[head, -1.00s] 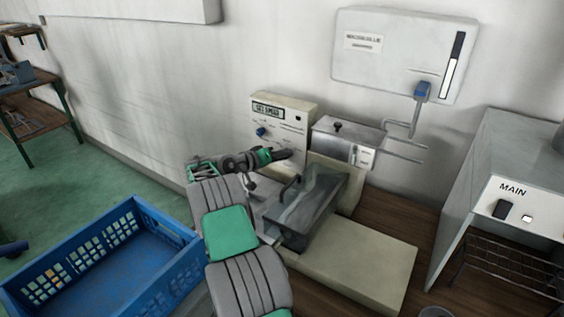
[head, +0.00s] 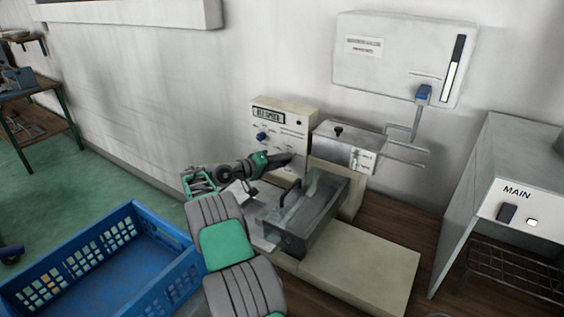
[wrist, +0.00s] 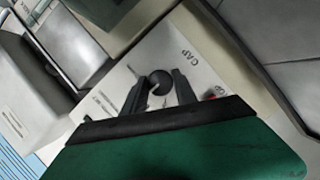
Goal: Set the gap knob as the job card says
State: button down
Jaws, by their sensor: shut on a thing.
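In the wrist view the two dark fingers of my gripper (wrist: 159,92) are closed in on a round dark knob (wrist: 160,82). The knob sits on a pale plate (wrist: 135,75) with lettering that looks like GAP beside it. The knob's pointer and scale cannot be made out. In the head view my gripper (head: 290,161) is low in front of the cream control panel (head: 285,127), and the held knob is hidden there. I cannot tell which surface is the job card.
The panel has a blue knob (head: 261,136) and a small display (head: 268,113).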

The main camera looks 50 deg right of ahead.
jog(key=c, duration=1)
grip_release()
jog(key=shift+a, duration=0.1)
jog(key=b+v, duration=0.1)
jog(key=v, duration=0.6)
jog(key=shift+w+a, duration=0.2)
jog(key=shift+a, duration=0.1)
jog(key=shift+r, duration=0.1)
